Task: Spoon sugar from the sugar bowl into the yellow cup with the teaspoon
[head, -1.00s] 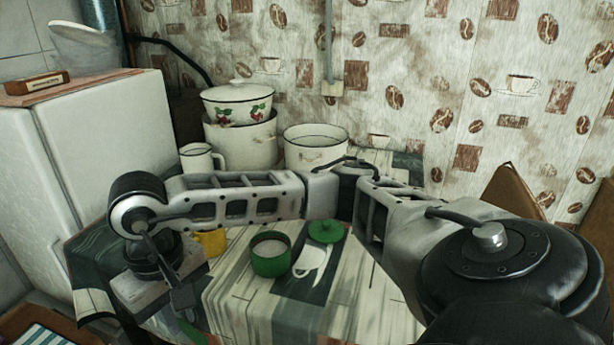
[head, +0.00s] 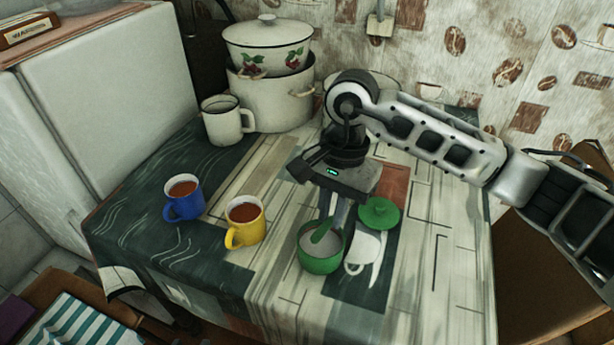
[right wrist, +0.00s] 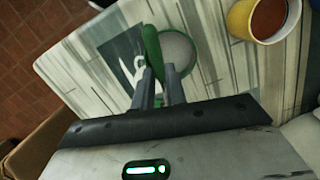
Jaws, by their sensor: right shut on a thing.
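The green sugar bowl (head: 322,262) stands open on the table with pale sugar (head: 314,243) inside. It also shows in the right wrist view (right wrist: 192,42), partly behind the spoon. My right gripper (head: 340,218) reaches down over the bowl's back edge, shut on the green teaspoon (head: 323,230). The yellow cup (head: 246,228) stands upright left of the bowl, with reddish-brown drink inside. My left gripper is not in view.
A blue cup (head: 184,204) with drink stands left of the yellow one. The green lid (head: 379,214) lies right of the bowl. A white mug (head: 222,122) and enamel pots (head: 270,98) stand at the back. The table's front right is clear.

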